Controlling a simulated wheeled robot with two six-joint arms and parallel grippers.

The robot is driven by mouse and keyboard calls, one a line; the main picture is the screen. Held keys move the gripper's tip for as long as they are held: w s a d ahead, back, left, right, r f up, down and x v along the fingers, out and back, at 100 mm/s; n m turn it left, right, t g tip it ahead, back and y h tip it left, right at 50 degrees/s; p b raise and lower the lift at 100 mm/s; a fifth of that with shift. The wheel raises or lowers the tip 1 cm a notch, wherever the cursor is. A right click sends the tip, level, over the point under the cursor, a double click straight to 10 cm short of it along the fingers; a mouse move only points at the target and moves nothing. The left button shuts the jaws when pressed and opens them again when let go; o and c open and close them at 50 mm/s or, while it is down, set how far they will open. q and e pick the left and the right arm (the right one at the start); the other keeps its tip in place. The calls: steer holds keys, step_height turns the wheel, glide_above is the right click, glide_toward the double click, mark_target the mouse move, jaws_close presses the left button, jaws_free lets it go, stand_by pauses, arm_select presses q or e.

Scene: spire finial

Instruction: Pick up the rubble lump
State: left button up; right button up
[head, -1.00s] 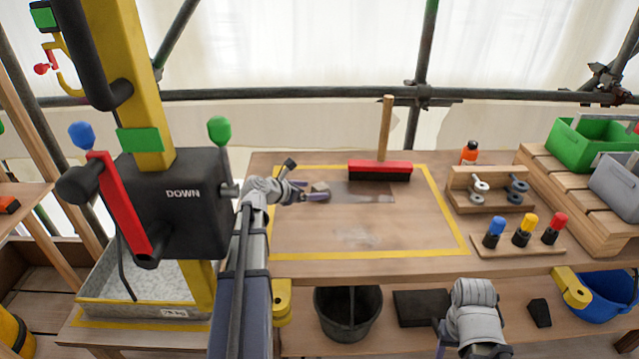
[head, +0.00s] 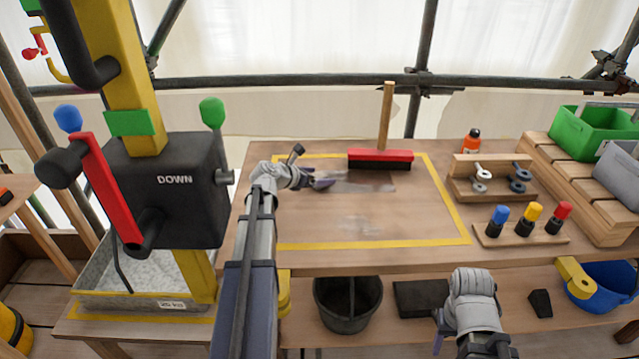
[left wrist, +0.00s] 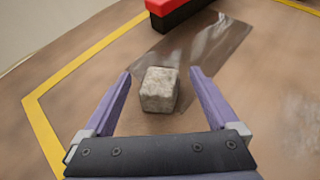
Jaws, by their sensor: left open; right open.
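The rubble lump (left wrist: 160,90) is a rough pale grey block. In the left wrist view it sits on the table by the near end of a shiny dark patch (left wrist: 200,45), between my open left gripper's fingers (left wrist: 158,88), with a gap on each side. In the head view my left gripper (head: 323,178) is low over the left part of the yellow-outlined area and hides most or all of the lump. My right gripper (head: 440,335) hangs in front of the bench's lower shelf, its fingers mostly hidden, away from the lump.
A red brush (head: 380,155) with an upright wooden handle stands behind the patch. An orange bottle (head: 472,141), a wooden holder with rings (head: 490,185) and colored-cap tools (head: 525,228) are at right. A black winch box (head: 170,190) stands left.

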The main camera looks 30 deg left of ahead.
mark_target(325, 176)
arm_select(q)
steer(key=b+x, duration=0.1)
steer(key=x, duration=0.3)
steer(key=shift+a, duration=0.1)
steer(key=shift+s, duration=0.1)
steer(key=shift+c, duration=0.2)
jaws_close()
